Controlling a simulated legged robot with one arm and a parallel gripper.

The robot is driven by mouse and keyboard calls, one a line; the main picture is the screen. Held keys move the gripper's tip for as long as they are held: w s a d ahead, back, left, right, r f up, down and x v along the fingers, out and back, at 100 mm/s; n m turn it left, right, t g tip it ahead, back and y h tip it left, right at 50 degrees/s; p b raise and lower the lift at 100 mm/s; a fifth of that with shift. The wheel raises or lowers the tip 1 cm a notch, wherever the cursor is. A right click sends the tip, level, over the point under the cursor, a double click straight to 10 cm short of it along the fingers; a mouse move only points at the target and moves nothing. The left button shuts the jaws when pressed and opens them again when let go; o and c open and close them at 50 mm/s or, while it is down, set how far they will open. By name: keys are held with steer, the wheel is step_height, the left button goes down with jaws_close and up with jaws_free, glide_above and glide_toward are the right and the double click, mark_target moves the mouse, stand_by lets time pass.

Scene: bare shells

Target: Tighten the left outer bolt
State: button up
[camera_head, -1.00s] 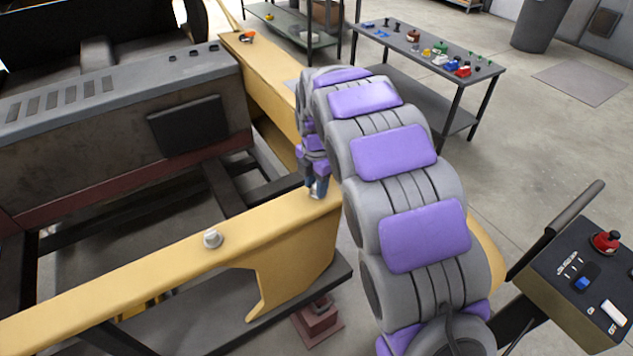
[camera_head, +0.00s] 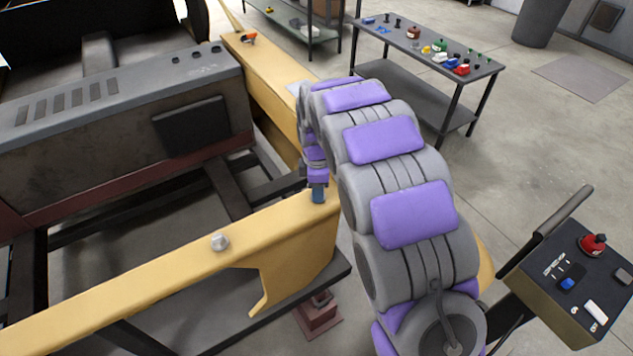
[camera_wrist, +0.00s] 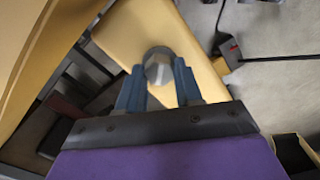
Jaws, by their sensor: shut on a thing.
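A yellow beam (camera_head: 130,288) runs across the front of the head view. My gripper (camera_head: 318,193) points down at the beam's right end. In the wrist view, the blue fingers of my gripper (camera_wrist: 158,88) are shut on a round silver bolt head (camera_wrist: 158,66), one finger on each side. This bolt sits on the yellow beam's end, and the fingers hide it in the head view. Another silver bolt (camera_head: 220,242) stands free on the same beam, farther left.
A grey machine block (camera_head: 110,120) fills the left. A second yellow beam (camera_head: 268,80) runs to the back with an orange item (camera_head: 248,38) on it. A table with small parts (camera_head: 408,40) stands behind my arm. A control box (camera_head: 560,285) is at lower right.

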steer(key=m+p, duration=0.1)
steer(key=m, duration=0.1)
steer(key=m+p, duration=0.1)
steer(key=shift+w+r+m, duration=0.2)
steer(key=shift+r+m, duration=0.15)
steer(key=shift+m, duration=0.05)
steer(key=m+p, duration=0.1)
steer(key=m, duration=0.2)
steer(key=shift+m+p, duration=0.3)
steer(key=shift+p, duration=0.05)
steer(key=m+p, duration=0.1)
steer(key=m, duration=0.2)
steer(key=shift+f+m, duration=0.1)
steer(key=shift+m, duration=0.3)
steer(key=m+p, duration=0.1)
steer(key=m, duration=0.3)
steer(key=shift+w+p, duration=0.1)
steer(key=shift+p, duration=0.25)
steer(key=m+p, duration=0.1)
steer(key=m, duration=0.6)
steer(key=shift+f+m, duration=0.1)
steer(key=shift+m, duration=0.2)
steer(key=m+p, duration=0.1)
steer(key=m, duration=0.3)
steer(key=shift+s+m, duration=0.2)
steer(key=shift+m, duration=0.9)
steer(key=shift+f, duration=0.1)
